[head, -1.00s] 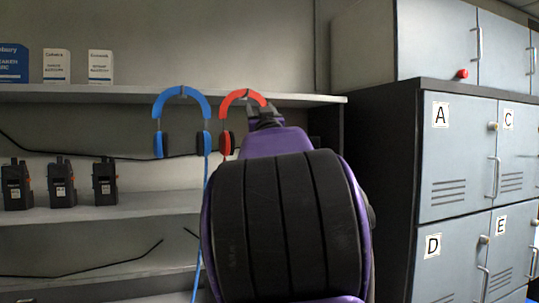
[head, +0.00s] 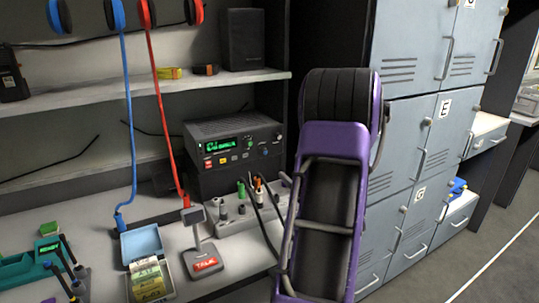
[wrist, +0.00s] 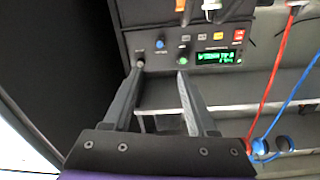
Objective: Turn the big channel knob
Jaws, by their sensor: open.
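The black radio (head: 235,165) stands on the bench below the shelf, with a green-lit display (head: 221,145) and several knobs on its front. In the wrist view it appears upside down, with its display (wrist: 214,57) on the right. Its knobs there are a grey one (wrist: 140,64), a blue one (wrist: 160,44) and one with a green mark (wrist: 183,60). I cannot tell for sure which is the big channel knob. My gripper (wrist: 159,73) is open and empty, its fingertips pointing at the knob side of the radio face. In the head view my arm hides the gripper.
A white panel with plugs and cables (head: 240,215) lies before the radio. A microphone stand marked TALK (head: 204,256) and an open blue box (head: 146,262) stand to its left. Red (head: 165,120) and blue (head: 130,130) headset cords hang nearby. Grey lockers (head: 410,130) are at right.

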